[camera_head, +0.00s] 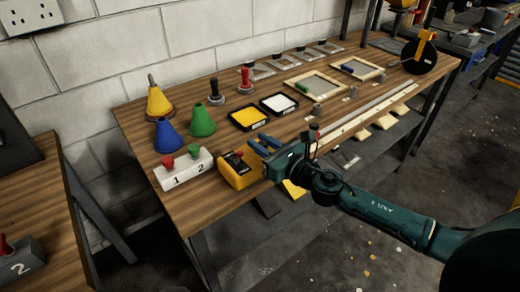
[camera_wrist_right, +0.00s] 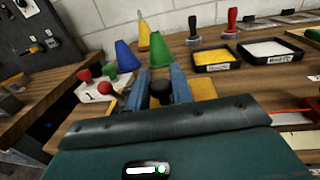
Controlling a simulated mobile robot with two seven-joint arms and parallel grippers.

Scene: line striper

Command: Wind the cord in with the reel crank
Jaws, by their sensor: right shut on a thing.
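The yellow reel box (camera_head: 240,170) sits at the near edge of the wooden bench, just right of the white block marked 1 and 2. My right gripper (camera_head: 262,148) reaches in from the right, its blue fingers at the reel's right side. In the wrist view, the right gripper (camera_wrist_right: 160,88) is shut on a dark round knob (camera_wrist_right: 160,93), seemingly the crank's. The crank arm is mostly hidden. Part of the yellow body (camera_wrist_right: 203,87) shows behind the right finger. A thin red cord (camera_wrist_right: 292,111) shows at the right of the wrist view. My left gripper is not in view.
Blue (camera_head: 167,136), green (camera_head: 202,121) and yellow (camera_head: 158,101) cones stand behind the reel. Yellow (camera_head: 249,118) and white (camera_head: 279,104) pads lie behind the gripper. A long pale rail (camera_head: 365,118) runs along the bench front.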

